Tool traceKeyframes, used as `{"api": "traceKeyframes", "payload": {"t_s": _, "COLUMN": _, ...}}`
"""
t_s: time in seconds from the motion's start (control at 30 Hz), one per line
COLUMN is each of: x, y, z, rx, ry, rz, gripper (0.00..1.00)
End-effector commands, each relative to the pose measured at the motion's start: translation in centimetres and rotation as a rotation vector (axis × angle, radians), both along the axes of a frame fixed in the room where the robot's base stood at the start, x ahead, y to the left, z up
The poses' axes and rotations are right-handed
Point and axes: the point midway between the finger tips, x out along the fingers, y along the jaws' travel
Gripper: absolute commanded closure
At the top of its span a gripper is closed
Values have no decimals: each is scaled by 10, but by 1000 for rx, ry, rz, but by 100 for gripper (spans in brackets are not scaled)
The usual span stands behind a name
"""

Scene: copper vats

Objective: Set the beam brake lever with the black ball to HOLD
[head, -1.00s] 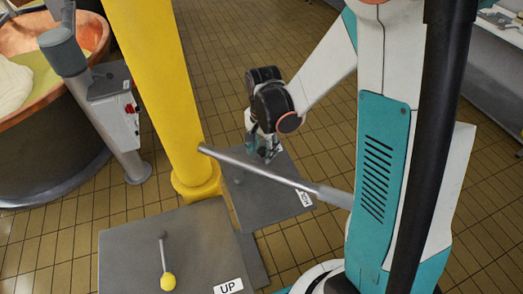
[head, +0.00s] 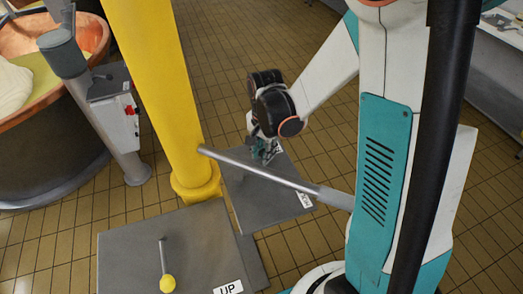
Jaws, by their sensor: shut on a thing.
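Another white label (head: 277,149) shows partly beside my fingers. My gripper (head: 265,155) is low over the far part of this plate, with its fingers pointing down and closed. The black ball and the lever's rod are hidden by the gripper and the grey bar, so the lever's exact setting cannot be read.
A grey metal bar (head: 265,174) slants across the view in front of my gripper. A yellow column (head: 160,90) stands left of it. A nearer plate (head: 130,255) carries a yellow-ball lever (head: 168,284) and an UP label (head: 228,287). A copper vat (head: 90,38) is at left.

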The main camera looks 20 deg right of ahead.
Motion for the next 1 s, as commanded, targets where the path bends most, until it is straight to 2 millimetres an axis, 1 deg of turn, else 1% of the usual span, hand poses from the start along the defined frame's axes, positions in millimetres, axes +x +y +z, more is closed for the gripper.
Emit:
{"api": "traceKeyframes", "payload": {"t_s": 0.27, "x": -21, "y": -10, "z": -1, "rx": -1, "ry": 0, "rz": -190, "gripper": 100}}
{"api": "traceKeyframes", "payload": {"t_s": 0.5, "x": -46, "y": -17, "z": -1, "rx": -2, "ry": 0, "rz": -415, "gripper": 100}}
{"api": "traceKeyframes", "payload": {"t_s": 0.8, "x": -75, "y": -17, "z": -1, "rx": -1, "ry": 0, "rz": -671, "gripper": 100}}
{"api": "traceKeyframes", "payload": {"t_s": 1.0, "x": -89, "y": -14, "z": 0, "rx": -2, "ry": 0, "rz": -795, "gripper": 100}}
